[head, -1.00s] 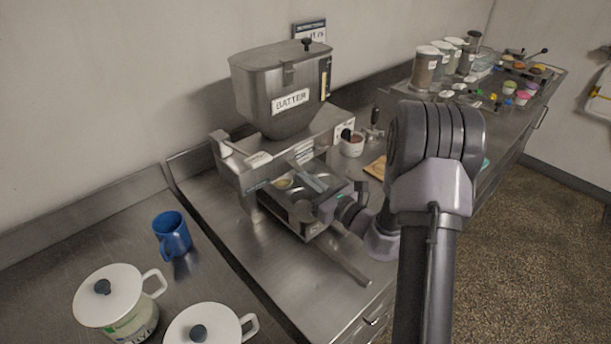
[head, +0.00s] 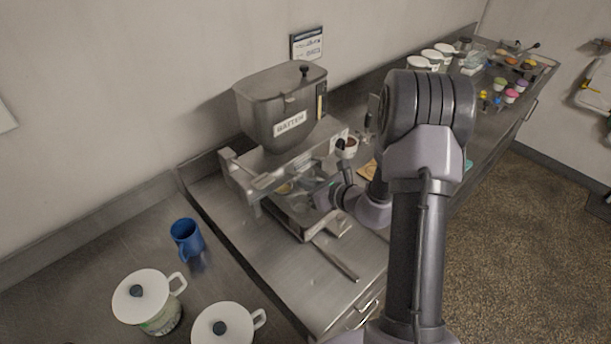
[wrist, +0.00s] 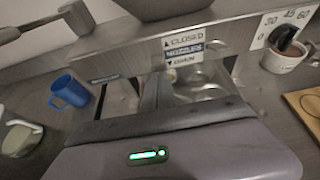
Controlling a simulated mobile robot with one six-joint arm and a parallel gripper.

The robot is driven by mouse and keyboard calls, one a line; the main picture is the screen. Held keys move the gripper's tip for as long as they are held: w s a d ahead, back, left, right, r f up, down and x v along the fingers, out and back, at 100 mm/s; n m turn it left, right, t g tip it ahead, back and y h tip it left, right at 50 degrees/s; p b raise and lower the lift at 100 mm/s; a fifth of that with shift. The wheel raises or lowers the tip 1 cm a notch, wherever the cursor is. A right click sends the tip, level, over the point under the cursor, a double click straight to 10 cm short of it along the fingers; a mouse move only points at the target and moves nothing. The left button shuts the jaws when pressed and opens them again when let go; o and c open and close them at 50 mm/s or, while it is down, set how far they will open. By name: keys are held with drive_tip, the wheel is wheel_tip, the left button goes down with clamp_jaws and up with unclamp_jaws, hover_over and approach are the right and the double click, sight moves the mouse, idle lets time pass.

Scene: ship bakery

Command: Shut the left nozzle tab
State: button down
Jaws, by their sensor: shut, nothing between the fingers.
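The batter machine has a grey hopper (head: 283,108) labelled BATTER above a metal front rail. In the wrist view the rail carries a nozzle sign (wrist: 184,46) reading CLOSED with an up arrow above and a down arrow below. A grey lever-like piece (wrist: 76,17) sticks out at the rail's left end; I cannot tell whether it is the left nozzle tab. My gripper (head: 324,196) is in front of the machine below the rail, shut and empty. Its fingertips are hard to make out, and its body fills the bottom of the wrist view.
A griddle plate (head: 290,212) lies under the rail, with a long handle (head: 336,260) pointing toward the counter's front. A dial (wrist: 283,38) and a brown-filled cup (wrist: 286,58) are on the right. A blue mug (head: 186,238) and two white-lidded pots (head: 142,297) stand left.

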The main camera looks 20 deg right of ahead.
drive_tip(key=shift+w+r+p, duration=0.1)
drive_tip(key=shift+r+p, duration=0.4)
drive_tip(key=shift+r, duration=0.2)
drive_tip(key=shift+d, duration=0.1)
